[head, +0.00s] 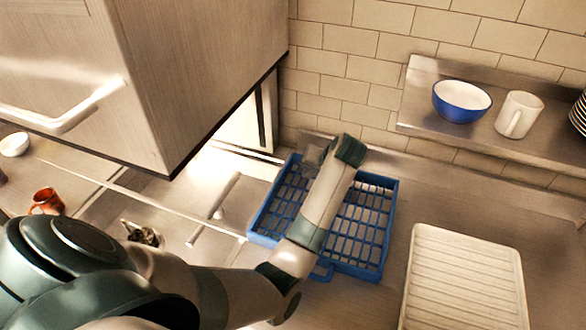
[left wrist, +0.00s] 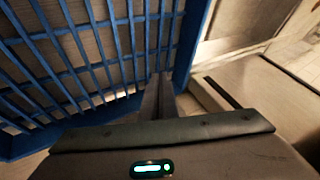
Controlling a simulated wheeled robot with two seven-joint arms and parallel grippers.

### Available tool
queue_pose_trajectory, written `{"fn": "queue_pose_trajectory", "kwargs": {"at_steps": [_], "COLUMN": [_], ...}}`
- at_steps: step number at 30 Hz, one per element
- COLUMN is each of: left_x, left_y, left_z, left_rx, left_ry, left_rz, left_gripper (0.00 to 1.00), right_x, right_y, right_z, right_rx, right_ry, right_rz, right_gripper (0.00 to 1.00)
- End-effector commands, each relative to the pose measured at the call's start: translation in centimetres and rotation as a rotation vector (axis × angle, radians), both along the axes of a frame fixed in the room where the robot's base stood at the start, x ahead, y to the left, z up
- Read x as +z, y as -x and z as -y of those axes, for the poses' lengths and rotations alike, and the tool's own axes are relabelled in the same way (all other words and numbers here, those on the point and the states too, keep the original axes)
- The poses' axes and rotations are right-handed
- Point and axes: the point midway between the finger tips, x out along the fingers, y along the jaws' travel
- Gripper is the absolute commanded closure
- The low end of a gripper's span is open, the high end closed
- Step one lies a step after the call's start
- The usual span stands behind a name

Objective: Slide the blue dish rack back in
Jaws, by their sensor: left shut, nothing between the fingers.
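The blue dish rack (head: 376,222) lies flat on the metal counter in the middle of the head view, with its left end near the bright opening under the big steel hood. A small blue loop (head: 322,272) sticks out at its near edge. My left forearm crosses over the rack and hides its middle. My left gripper (head: 313,157) is at the rack's far side, over or beside the rim; I cannot tell if it touches. In the left wrist view its fingers (left wrist: 158,98) are together and empty, close to the rack's blue rim (left wrist: 191,55). My right gripper is out of view.
The steel hood (head: 200,70) with a bar handle (head: 65,110) stands raised at upper left. A white ridged tray (head: 465,280) lies right of the rack. A wall shelf (head: 425,100) holds a blue bowl (head: 461,101) and a white mug (head: 519,114). A red mug (head: 46,201) stands far left.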

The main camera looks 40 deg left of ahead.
Motion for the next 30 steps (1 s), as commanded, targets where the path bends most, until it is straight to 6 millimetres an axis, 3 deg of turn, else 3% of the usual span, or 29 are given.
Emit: {"fn": "queue_pose_trajectory", "kwargs": {"at_steps": [7,15,30], "left_x": [-3.3,-3.1,-3.3], "left_y": [-1.0,-0.2,0.0], "left_z": [-2.5,-5.5,-6.2], "left_rx": [0.0,0.0,0.0], "left_ry": [-0.001,-0.001,0.0], "left_rz": [-0.003,0.0,0.001], "left_gripper": [1.0,1.0,1.0], "right_x": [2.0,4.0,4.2], "right_y": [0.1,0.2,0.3], "right_z": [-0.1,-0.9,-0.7], "right_rx": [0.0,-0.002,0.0], "right_ry": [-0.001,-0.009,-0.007], "right_rz": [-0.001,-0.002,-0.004], "right_gripper": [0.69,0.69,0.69]}}
